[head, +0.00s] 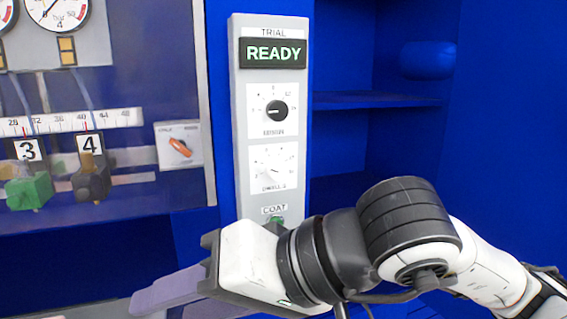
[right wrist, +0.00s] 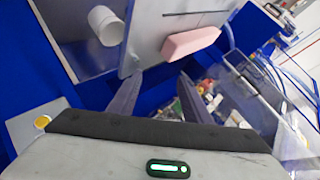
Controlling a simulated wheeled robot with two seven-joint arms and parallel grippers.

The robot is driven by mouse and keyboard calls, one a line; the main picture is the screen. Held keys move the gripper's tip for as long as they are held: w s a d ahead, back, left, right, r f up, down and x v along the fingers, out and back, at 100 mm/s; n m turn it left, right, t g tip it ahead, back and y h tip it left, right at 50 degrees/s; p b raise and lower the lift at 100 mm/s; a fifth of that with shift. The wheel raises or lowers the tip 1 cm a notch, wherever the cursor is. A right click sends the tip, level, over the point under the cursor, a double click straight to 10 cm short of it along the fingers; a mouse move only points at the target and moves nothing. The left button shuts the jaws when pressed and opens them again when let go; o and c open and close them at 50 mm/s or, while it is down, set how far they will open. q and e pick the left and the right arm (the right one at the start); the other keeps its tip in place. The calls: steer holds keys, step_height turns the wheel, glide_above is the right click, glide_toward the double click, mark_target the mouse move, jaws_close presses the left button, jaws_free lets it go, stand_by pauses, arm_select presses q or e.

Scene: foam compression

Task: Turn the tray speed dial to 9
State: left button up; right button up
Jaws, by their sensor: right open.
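A grey control panel (head: 233,130) stands upright in the head view with a green READY display (head: 273,53). Below it is a dial with a black knob (head: 276,111), its pointer mark toward the left. Under that is a second, pale dial (head: 273,167). The small print is too blurred to tell which one is tray speed. My right gripper (head: 168,291) is below and left of the panel, apart from the dials, its fingers pointing left. In the right wrist view the right gripper (right wrist: 160,92) is open and empty. My left gripper is out of view.
A green button (head: 276,220) under COAT is partly hidden by my right arm. An orange knob (head: 180,147), numbered clamps and gauges are at left. Blue shelves (head: 375,100) are at right. The right wrist view shows a pink block (right wrist: 190,42), a white cylinder (right wrist: 106,25) and a cluttered bin.

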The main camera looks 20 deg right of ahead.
steer(key=w+d+r+n+t+h, duration=0.2)
steer(key=w+d+r+t+h, duration=0.25)
steer(key=d+r+t, duration=0.35)
steer(key=t+h, duration=0.4)
steer(key=h, duration=0.1)
glide_toward(279, 112)
steer(key=shift+n, duration=0.3)
steer(key=w+p, duration=0.1)
steer(key=w, duration=0.6)
steer(key=shift+r, duration=0.15)
steer(key=shift+w, duration=0.55)
